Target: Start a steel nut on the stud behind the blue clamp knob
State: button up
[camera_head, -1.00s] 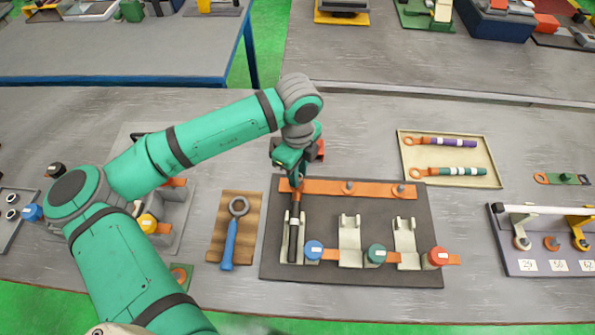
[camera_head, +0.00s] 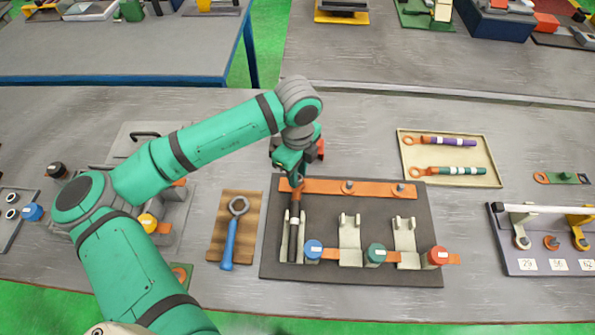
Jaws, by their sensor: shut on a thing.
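The blue clamp knob (camera_head: 313,249) is at the left of the dark board (camera_head: 330,275). An orange bar (camera_head: 325,187) runs along the board's back. A dark lead (camera_head: 294,228) with an orange end lies in the pale clamp beside the blue knob and runs back to the bar's left end. My gripper (camera_head: 296,182) points down over that end, where the stud behind the blue knob is hidden. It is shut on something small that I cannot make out. No steel nut shows clearly at the fingertips. Two other studs (camera_head: 348,187) (camera_head: 401,190) show on the bar.
A green knob (camera_head: 376,253) and a red knob (camera_head: 438,256) stand to the right. A blue-handled wrench (camera_head: 229,240) lies on a wooden block to the left. A cream tray (camera_head: 448,183) holds a purple-banded and a green-banded lead. A rack (camera_head: 515,255) stands at the far right.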

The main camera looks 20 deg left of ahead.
jog(key=shift+f, duration=0.5)
jog(key=shift+c, duration=0.3)
dwell(1.1)
jog(key=m, duration=0.6)
jog(key=shift+s, duration=0.1)
jog(key=o, duration=1.1)
jog(key=shift+r, duration=0.1)
jog(key=shift+r, duration=3.45)
